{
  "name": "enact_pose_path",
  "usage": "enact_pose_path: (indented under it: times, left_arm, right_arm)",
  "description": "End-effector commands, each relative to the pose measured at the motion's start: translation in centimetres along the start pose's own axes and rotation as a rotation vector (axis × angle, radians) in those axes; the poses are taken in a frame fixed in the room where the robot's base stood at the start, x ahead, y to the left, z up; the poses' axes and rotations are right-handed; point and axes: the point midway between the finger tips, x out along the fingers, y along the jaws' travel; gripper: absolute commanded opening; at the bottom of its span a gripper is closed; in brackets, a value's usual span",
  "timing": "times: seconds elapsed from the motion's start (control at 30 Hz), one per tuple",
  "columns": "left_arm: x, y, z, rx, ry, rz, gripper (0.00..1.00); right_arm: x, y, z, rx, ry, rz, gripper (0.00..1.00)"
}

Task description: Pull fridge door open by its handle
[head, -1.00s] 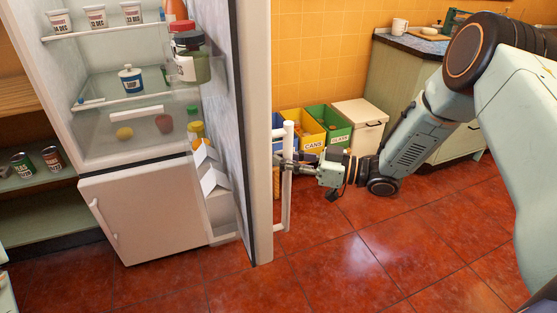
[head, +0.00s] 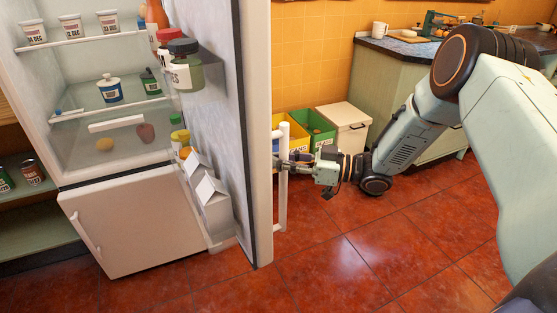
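The fridge door (head: 258,130) stands open, its edge facing me and its inner shelves showing on the left. The door handle (head: 282,205) is a white upright bar on the door's outer side. My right gripper (head: 286,160) comes in from the right and is shut around the handle at its upper half; the fingertips are small and partly hidden by the bar. The fridge body (head: 130,220) is on the left with its inside in view. My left gripper is not in view.
Jars (head: 183,65) and cartons (head: 208,195) sit on the door shelves. Cups (head: 108,22) and other food stand on the fridge shelves. Yellow and green bins (head: 320,128) and a white bin (head: 345,120) stand behind the handle. The red tiled floor (head: 330,260) in front is clear.

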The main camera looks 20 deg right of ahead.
Motion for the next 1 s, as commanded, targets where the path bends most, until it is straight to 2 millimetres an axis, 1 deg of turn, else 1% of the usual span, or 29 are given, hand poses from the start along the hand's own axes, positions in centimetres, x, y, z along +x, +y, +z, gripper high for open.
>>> enact_pose_path:
  times: [0.03,0.27,0.3,0.6,0.87,1.0]
  left_arm:
    - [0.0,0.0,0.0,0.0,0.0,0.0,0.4]
    - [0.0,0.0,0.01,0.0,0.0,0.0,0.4]
    - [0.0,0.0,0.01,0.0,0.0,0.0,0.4]
    - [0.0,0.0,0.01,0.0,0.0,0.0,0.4]
    - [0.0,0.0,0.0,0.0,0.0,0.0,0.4]
    - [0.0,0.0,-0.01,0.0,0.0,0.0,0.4]
  right_arm:
    - [-0.21,-0.54,0.51,0.015,-0.005,-0.009,0.0]
    - [-0.23,-0.53,0.51,0.016,-0.005,-0.009,0.0]
    - [-0.23,-0.52,0.51,0.016,-0.005,-0.009,0.16]
    - [-0.19,-0.31,0.3,0.008,-0.004,-0.007,0.42]
    - [-0.13,-0.19,0.16,0.004,-0.003,-0.006,0.42]
    - [-0.75,-0.09,0.1,0.003,-0.002,-0.004,0.42]
